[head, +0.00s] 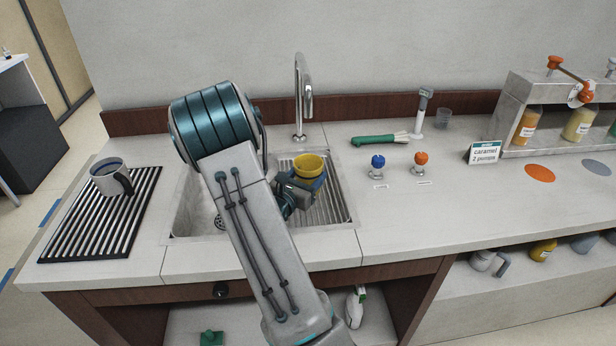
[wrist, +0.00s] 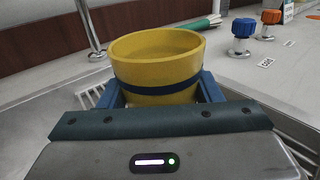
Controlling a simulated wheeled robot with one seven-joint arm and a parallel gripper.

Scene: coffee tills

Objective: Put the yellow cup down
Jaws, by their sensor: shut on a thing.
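The yellow cup (head: 309,165) is upright, over the ribbed right part of the sink (head: 350,215) in the head view. It fills the middle of the wrist view (wrist: 158,62), with a dark band around it. My gripper (head: 304,181) is shut on the cup, one blue finger on each side, as the wrist view shows (wrist: 158,90). The cup's underside is hidden, so I cannot tell whether it touches the ribbed surface.
A grey mug (head: 106,181) stands on the black rack (head: 80,235) at left. The tap (head: 299,95) rises behind the sink. A green-handled brush (head: 374,141), blue knob (head: 377,162) and orange knob (head: 420,161) are to the right. The counter in front of them is clear.

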